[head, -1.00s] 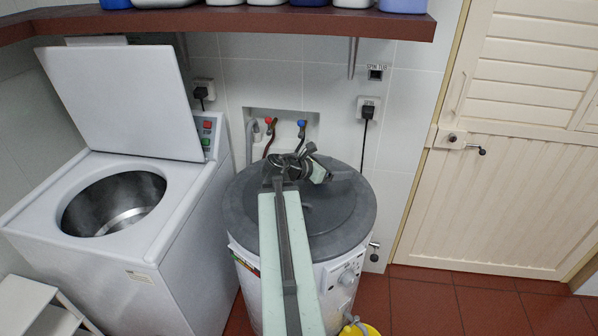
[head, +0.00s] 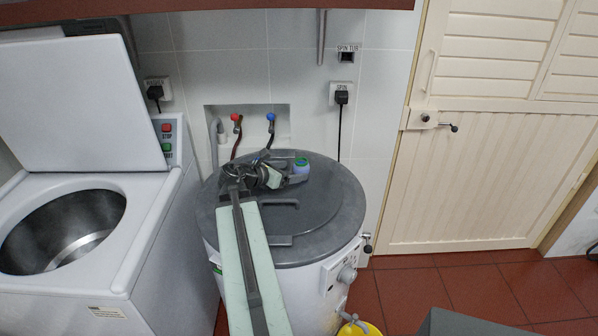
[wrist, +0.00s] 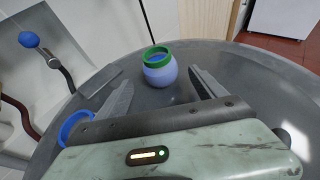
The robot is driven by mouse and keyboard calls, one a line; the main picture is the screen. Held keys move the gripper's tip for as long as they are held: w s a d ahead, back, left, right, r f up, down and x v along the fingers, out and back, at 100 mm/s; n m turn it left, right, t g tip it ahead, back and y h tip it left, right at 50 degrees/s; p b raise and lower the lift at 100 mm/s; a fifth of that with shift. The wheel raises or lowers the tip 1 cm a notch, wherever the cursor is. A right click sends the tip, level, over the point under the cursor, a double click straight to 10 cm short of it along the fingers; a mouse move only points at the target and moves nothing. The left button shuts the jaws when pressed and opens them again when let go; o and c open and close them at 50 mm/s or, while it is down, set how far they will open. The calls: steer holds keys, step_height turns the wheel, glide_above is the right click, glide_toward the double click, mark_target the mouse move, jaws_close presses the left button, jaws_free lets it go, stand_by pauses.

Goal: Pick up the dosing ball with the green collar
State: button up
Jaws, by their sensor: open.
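The dosing ball with the green collar (wrist: 159,76) is a pale blue-violet ball with an open green ring on top. It stands upright on the dark grey round lid (head: 330,215) of the spin tub. It also shows in the head view (head: 301,166), at the gripper's far right end. My gripper (wrist: 163,82) is open, with one finger on each side of the ball's near side in the wrist view. The ball stands just beyond or between the fingertips; I cannot tell exactly. Nothing is held.
A blue ring-shaped thing (wrist: 74,126) lies partly hidden beside my gripper's left finger. Red and blue taps (head: 270,118) with hoses stand behind the tub. The open-lidded washer (head: 140,235) is at left, a shelf (head: 230,5) above. The lid's right side is clear.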

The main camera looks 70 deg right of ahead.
mark_target(303, 169)
steer(key=x, duration=0.3)
steer(key=b+x, duration=0.1)
steer(key=x, duration=0.2)
steer(key=shift+s+d+r+b, duration=0.15)
steer(key=shift+s+r+b, duration=0.05)
steer(key=shift+b, duration=0.1)
steer(key=c, duration=1.5)
steer(key=shift+o, duration=0.2)
step_height(303, 169, up, 10)
steer(key=p, duration=1)
steer(key=shift+r, duration=0.2)
steer(key=shift+f, duration=0.1)
